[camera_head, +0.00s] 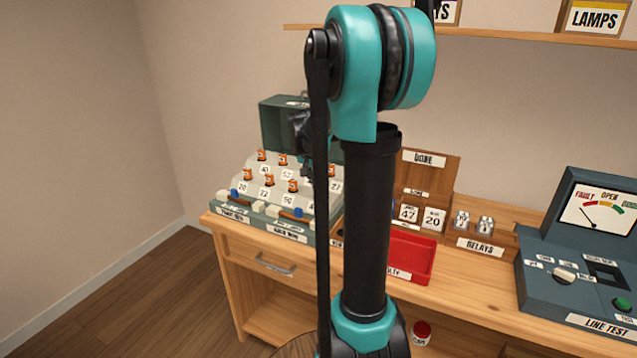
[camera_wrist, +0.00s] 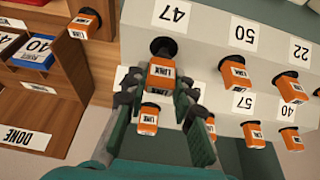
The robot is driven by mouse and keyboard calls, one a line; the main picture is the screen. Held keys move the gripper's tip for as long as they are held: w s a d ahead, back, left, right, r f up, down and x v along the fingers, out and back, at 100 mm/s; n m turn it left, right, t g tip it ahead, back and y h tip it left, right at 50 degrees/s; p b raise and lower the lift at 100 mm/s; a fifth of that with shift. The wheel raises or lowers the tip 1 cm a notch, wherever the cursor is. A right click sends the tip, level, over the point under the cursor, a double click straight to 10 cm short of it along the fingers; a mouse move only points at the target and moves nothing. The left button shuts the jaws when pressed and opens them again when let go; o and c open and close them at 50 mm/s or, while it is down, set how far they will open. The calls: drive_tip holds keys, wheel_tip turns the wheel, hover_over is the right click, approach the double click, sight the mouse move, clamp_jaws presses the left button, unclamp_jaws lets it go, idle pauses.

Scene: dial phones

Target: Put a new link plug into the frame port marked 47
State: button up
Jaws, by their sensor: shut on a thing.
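The port frame is a pale sloped panel with numbered labels and several orange link plugs. In the wrist view the label 47 (camera_wrist: 174,14) is at the top, with a black round port (camera_wrist: 163,47) just below it. My gripper (camera_wrist: 158,98) is shut on an orange link plug (camera_wrist: 160,76), whose far end is right at that port. I cannot tell whether it is seated. Plugs by labels 50 (camera_wrist: 234,74) and 22 (camera_wrist: 290,89) sit in black ports. In the head view the frame (camera_head: 235,188) is at the left, and my arm hides part of it.
A DONE rack (camera_head: 430,166), a red tray (camera_head: 412,250), a relays box (camera_head: 482,246) and a line tester (camera_head: 590,265) stand to the right.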

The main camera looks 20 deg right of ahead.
drive_tip(key=shift+f, duration=1.2)
drive_tip(key=o, duration=1)
drive_tip(key=shift+o, duration=0.2)
drive_tip(key=shift+o, duration=1.1)
drive_tip(key=shift+r, duration=0.1)
drive_tip(key=shift+r, duration=3.7)
drive_tip(key=shift+r, duration=2)
